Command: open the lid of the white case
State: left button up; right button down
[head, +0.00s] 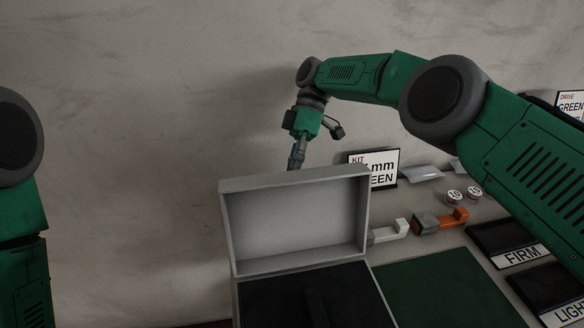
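The white case (236,302) stands at the bottom middle of the head view, cut off by the lower edge. Its lid (295,222) is raised and stands roughly upright at the back, with its pale inside facing me. The case has a dark interior with a dark bar-like shape in it. My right gripper (297,158) points down just behind the lid's top edge. Its fingers look narrow and close together, but the tips are partly hidden by the lid, so I cannot tell their opening or contact. My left gripper is out of view; only part of that arm shows at the left edge.
A green mat (445,294) lies right of the case. Beyond it are a white block (390,232), an orange-and-grey piece (440,221) and two small round weights (463,195). A kit sign (382,166) stands behind. Black trays labelled FIRM (505,240) and LIGHT (552,290) are at the right.

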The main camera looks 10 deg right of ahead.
jog(key=shift+f, duration=0.3)
jog(key=c, duration=1.6)
grip_release()
jog(key=shift+w, duration=0.1)
jog(key=shift+r, duration=0.1)
jog(key=shift+r, duration=0.1)
